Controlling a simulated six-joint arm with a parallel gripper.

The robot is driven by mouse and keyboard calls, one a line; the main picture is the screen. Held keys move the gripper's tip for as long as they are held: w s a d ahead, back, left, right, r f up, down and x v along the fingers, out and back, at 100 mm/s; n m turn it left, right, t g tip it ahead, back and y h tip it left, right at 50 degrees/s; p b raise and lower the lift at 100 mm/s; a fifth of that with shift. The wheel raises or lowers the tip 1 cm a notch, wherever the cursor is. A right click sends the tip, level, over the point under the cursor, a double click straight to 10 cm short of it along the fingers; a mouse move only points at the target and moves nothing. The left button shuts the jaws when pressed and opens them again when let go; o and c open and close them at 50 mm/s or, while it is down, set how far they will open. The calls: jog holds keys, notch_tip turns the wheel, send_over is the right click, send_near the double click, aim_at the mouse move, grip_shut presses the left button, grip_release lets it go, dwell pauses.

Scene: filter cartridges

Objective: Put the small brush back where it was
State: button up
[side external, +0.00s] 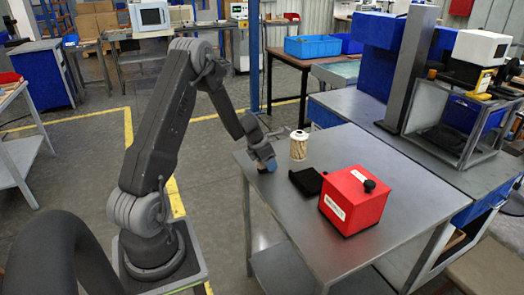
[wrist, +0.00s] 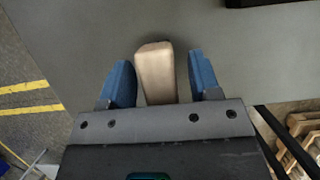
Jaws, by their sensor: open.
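A pale tan block, which looks like the small brush (wrist: 155,78), lies between my gripper's blue fingers in the wrist view. No bristles show on it. My gripper (wrist: 160,62) is open around it, with a narrow gap on the left and a wider one on the right. In the side view my gripper (side external: 265,167) is low over the near left edge of the grey metal table (side external: 345,152). The brush is mostly hidden there by the fingers.
A pleated filter cartridge (side external: 298,148) stands upright right of my gripper. A flat black item (side external: 306,181) lies nearer, beside a red box (side external: 350,203) with a black knob. The table's left edge is close to my gripper.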

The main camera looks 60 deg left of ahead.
jog(key=v, duration=1)
jog(key=shift+a, duration=0.1)
jog(key=s+d+r+m, duration=0.1)
jog(key=d+r+m, duration=0.5)
jog(key=d+m, duration=0.25)
jog(key=s+d+r+m, duration=0.1)
jog(key=d+r+m, duration=0.55)
jog(key=d, duration=0.35)
jog(key=s+d+r+m+t, duration=0.1)
jog(key=s+d+r+m, duration=0.2)
jog(key=s+d+m, duration=1)
jog(key=shift+s+d+r+m, duration=0.3)
jog(key=shift+s+m, duration=0.5)
jog(key=shift+m, duration=3.2)
jog(key=shift+f, duration=0.1)
